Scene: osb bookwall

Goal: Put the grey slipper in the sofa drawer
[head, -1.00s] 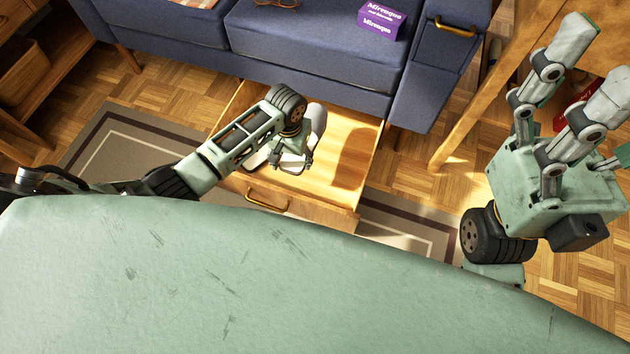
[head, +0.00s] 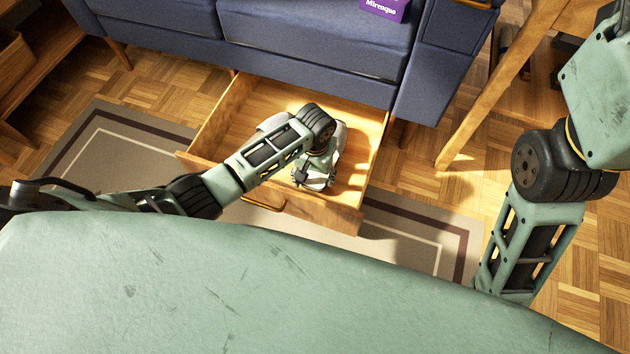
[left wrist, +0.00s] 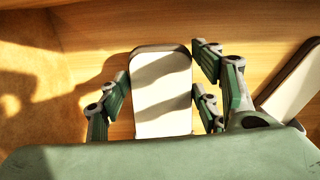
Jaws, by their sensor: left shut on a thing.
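The sofa drawer (head: 215,125) is pulled out below the blue sofa; its wooden floor is partly in shadow. My left gripper (head: 315,182) is inside the drawer outline, pointing down. It is shut on the grey slipper (head: 341,142), mostly hidden by my wrist in the head view. In the left wrist view the slipper (left wrist: 162,95), with its pale insole, lies between the fingers of my left gripper (left wrist: 162,105). Whether it touches the drawer floor I cannot tell. A second pale slipper (head: 272,122) shows beside my wrist, also in the wrist view (left wrist: 295,85). My right gripper (head: 600,90) is cut off at the upper right.
The blue sofa (head: 310,40) stands behind the drawer with a purple box (head: 385,8) on its seat. A rug (head: 85,150) lies under and around the drawer. A wooden table leg (head: 490,105) stands to the right.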

